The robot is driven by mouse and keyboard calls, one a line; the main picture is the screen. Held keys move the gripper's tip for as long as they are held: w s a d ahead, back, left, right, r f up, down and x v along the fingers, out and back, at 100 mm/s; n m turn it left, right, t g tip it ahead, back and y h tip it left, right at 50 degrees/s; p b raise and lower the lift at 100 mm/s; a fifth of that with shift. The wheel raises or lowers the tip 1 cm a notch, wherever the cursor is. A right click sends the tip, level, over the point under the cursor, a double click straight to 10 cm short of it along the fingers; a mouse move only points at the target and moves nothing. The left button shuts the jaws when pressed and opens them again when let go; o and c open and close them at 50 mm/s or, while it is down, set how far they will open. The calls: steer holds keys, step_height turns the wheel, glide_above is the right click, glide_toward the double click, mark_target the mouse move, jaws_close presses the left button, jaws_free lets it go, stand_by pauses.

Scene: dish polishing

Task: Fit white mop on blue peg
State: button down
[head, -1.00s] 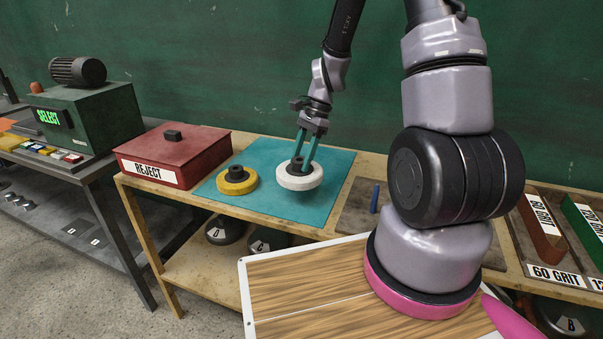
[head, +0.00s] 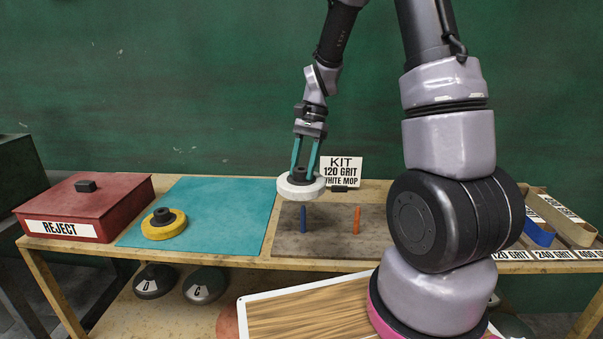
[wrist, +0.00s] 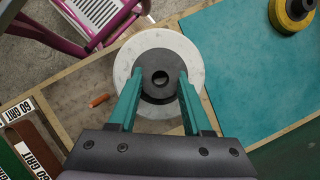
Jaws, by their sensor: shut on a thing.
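The white mop (head: 291,190) is a white ring with a dark hub. My gripper (head: 303,170) is shut on its hub and holds it up, level, above the grey-brown board. In the wrist view the white mop (wrist: 190,58) sits between the teal fingers (wrist: 158,88), with the hub's hole facing up. The blue peg (head: 303,220) stands upright on the board, just below the mop and slightly right of its middle in the head view. The mop and peg look apart. The peg is hidden in the wrist view.
An orange peg (head: 357,219) stands right of the blue one. A yellow mop (head: 164,224) lies on the teal mat (head: 215,200). The red REJECT box (head: 85,208) is at left. A KIT sign (head: 342,170) reads 120 GRIT, WHITE MOP. Grit trays (head: 562,222) stand at right.

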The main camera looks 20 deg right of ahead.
mark_target(304, 206)
steer(key=shift+s+d+f, duration=0.1)
steer(key=shift+d+f, duration=0.25)
steer(key=shift+f, duration=0.3)
steer(key=shift+a+f, duration=0.1)
steer(key=shift+f, duration=5.2)
steer(key=shift+c, duration=1.3)
jaws_free()
